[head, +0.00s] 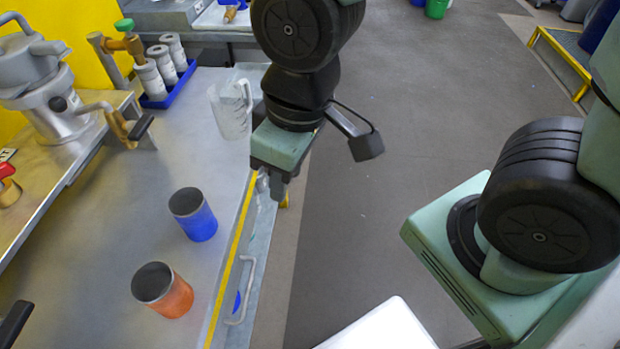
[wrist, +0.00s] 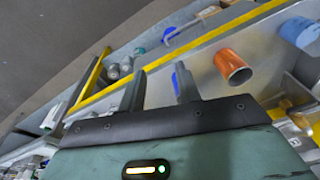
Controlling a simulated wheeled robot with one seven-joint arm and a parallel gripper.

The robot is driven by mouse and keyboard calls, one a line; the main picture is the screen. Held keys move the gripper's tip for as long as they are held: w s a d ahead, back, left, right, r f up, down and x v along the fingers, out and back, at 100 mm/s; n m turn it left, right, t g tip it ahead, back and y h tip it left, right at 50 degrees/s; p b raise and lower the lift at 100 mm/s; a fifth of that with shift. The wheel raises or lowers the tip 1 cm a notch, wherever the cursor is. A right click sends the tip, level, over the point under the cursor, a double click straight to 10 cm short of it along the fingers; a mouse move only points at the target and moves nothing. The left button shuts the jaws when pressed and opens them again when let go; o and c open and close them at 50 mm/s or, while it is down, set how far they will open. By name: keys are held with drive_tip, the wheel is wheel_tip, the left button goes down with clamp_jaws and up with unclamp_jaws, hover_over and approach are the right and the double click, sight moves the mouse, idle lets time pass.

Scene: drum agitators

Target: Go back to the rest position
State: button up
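My gripper (head: 275,188) hangs over the front edge of the metal table (head: 130,230), beside the yellow edge stripe, in the head view. In the wrist view its two dark fingers (wrist: 159,78) stand apart with nothing held between them. My arm comes down from the top of the head view.
A blue cup (head: 194,214) and an orange cup (head: 162,290) stand on the table, left of my gripper. A clear measuring jug (head: 231,108) stands close behind it. A blue tray (head: 170,88) holds white-grey containers. The floor (head: 430,110) to the right is largely clear.

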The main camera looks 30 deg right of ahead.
drive_tip(key=shift+g+h, duration=0.4)
drive_tip(key=shift+g, duration=0.1)
drive_tip(key=s, duration=0.1)
drive_tip(key=s+r, duration=0.1)
drive_tip(key=s+d, duration=0.1)
drive_tip(key=s, duration=0.1)
drive_tip(key=shift+s+d+r, duration=0.1)
drive_tip(key=shift+r, duration=0.05)
wheel_tip(320, 180, up, 3)
drive_tip(key=p, duration=0.3)
